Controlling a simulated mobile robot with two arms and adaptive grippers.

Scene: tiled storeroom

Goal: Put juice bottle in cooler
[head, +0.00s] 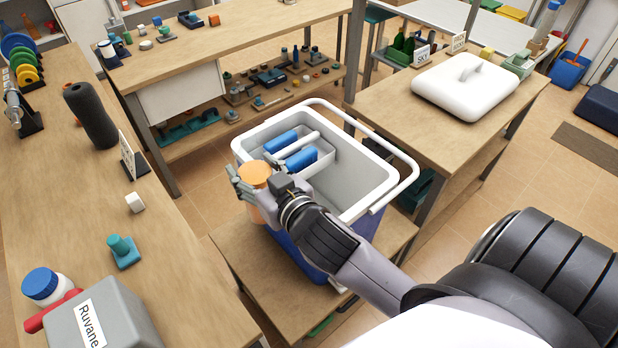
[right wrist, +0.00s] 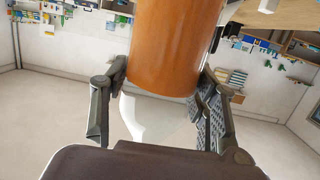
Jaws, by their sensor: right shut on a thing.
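The orange juice bottle (head: 256,173) is upright at the left corner of the cooler in the head view. It overlaps the near-left rim, and I cannot tell whether it is clear of it. My right gripper (head: 250,187) is shut around the bottle. In the right wrist view the orange bottle (right wrist: 162,50) stands between the two fingers (right wrist: 160,108). The cooler (head: 353,184) is open, with a pale rim and blue body, on a low wooden table. Inside are a grey tray and blue pieces (head: 299,157). My left gripper is not in view.
The cooler's white handle (head: 408,178) lies out over its right side. A white lid (head: 465,90) rests on the right bench. The left bench holds a black cylinder (head: 92,115), a teal block (head: 123,250) and a grey box (head: 105,315). The cooler's right half looks empty.

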